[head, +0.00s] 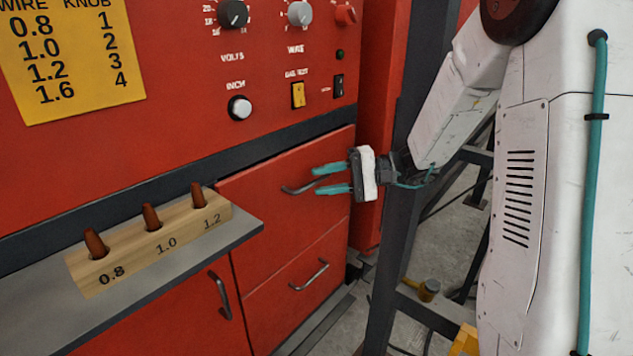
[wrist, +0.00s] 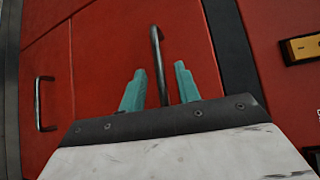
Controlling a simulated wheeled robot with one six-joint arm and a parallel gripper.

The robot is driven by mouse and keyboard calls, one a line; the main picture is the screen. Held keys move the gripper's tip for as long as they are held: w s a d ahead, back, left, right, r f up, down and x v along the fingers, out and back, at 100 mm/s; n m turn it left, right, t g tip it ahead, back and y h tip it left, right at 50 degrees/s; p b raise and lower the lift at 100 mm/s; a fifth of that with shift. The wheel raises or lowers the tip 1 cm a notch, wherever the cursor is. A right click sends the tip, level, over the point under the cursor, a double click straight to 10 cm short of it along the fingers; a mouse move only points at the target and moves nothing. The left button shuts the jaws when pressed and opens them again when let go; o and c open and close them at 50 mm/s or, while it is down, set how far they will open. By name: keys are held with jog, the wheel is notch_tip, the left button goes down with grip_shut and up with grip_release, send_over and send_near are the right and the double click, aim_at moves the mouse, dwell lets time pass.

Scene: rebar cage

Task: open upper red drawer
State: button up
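The upper red drawer (head: 262,200) is in the head view, flush with the red cabinet front. Its dark bar handle (head: 299,189) lies level across the drawer's upper part. My gripper (head: 316,180) is in front of this drawer with its two teal fingers apart, pointing at the handle. In the wrist view the handle (wrist: 158,55) runs up the picture between the two open fingers (wrist: 156,83). Its near end is hidden behind the gripper body. I cannot tell whether either finger touches it.
A lower red drawer (head: 300,290) with its own handle (head: 310,275) is below. A grey shelf (head: 190,260) with a wooden block (head: 150,240) holding brown pegs juts out at left. A dark steel post (head: 399,210) stands right of the cabinet, close to my arm.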

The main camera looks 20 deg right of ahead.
jog(key=shift+x, duration=1.1)
grip_shut()
jog(key=shift+s, duration=0.15)
